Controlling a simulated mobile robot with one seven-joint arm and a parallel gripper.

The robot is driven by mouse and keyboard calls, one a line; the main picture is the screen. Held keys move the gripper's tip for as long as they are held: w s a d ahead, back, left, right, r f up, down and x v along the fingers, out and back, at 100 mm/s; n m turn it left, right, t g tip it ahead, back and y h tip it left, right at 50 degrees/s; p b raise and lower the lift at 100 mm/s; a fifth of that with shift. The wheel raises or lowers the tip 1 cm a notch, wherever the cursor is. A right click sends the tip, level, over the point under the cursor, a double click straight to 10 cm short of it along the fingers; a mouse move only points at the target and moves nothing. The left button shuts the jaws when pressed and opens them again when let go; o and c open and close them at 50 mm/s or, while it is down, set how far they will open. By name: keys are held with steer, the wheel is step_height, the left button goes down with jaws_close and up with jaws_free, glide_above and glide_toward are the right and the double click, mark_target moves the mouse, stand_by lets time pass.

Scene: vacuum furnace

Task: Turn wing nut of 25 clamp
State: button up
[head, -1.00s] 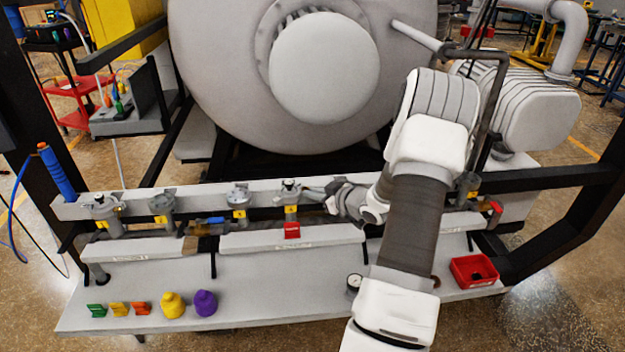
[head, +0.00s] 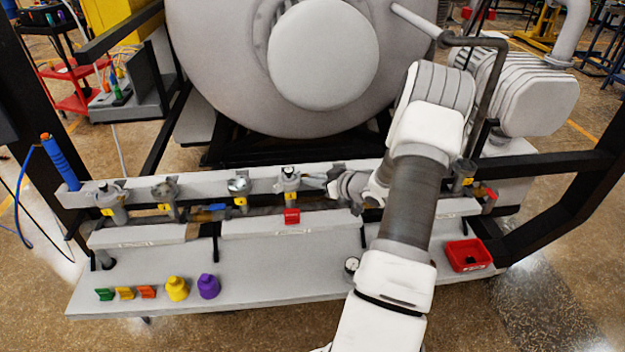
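A row of grey clamp fittings with yellow tags runs along the bench rail: one at far left (head: 110,198), a second (head: 165,194), a third (head: 239,186) and a fourth (head: 289,183). The tag lettering is too small to read, so I cannot tell which is the 25 clamp. My gripper (head: 306,180) comes in from the right, lying level, with its fingertips at the upper right side of the fourth fitting. I cannot tell whether they touch its wing nut or how far apart the fingers are.
A red block (head: 292,216) sits below the fourth fitting. Green, yellow and orange pieces, a yellow knob (head: 177,288) and a purple knob (head: 208,286) stand on the bench front. A gauge (head: 352,264) and a red tray (head: 452,262) are at right. The furnace vessel (head: 230,90) stands behind.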

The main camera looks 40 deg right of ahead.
steer(key=shift+o, duration=1.3)
steer(key=shift+f, duration=0.1)
